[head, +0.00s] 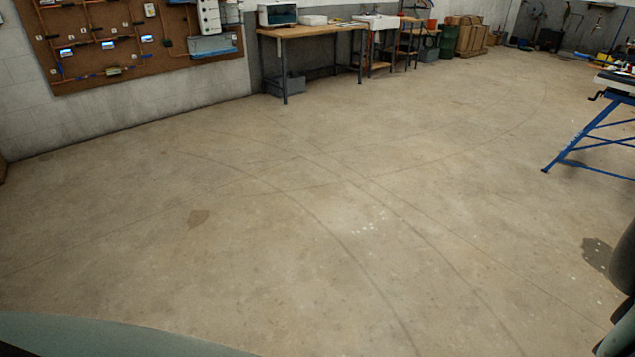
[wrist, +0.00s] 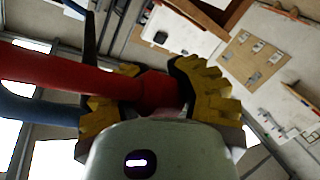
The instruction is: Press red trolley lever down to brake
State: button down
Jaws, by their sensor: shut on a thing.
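In the wrist view my gripper (wrist: 156,94) has yellow ridged fingers, one on each side of a red lever (wrist: 60,76). The red lever comes in from the left edge, and its end lies between the fingers, which are shut on it. A blue bar (wrist: 38,110) runs below the red lever at the left. The trolley's body is not clear in this view. The head view shows neither my gripper nor the lever.
In the head view the concrete floor (head: 300,220) is wide and clear. A wooden workbench (head: 310,32) stands at the back wall beside a brown pipe board (head: 110,50). A blue trestle stand (head: 590,130) is at the right.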

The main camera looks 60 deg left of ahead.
notch_tip(320, 180, down, 7)
jog(key=s+n+g+y+b, duration=0.1)
jog(key=n+g+b, duration=0.1)
jog(key=n+b, duration=0.2)
jog(key=shift+n+b, duration=0.3)
jog(key=shift+b, duration=1.3)
jog(key=shift+s+r, duration=0.1)
jog(key=shift+c, duration=2.3)
grip_release()
jog(key=shift+a, duration=0.1)
jog(key=shift+s, duration=0.1)
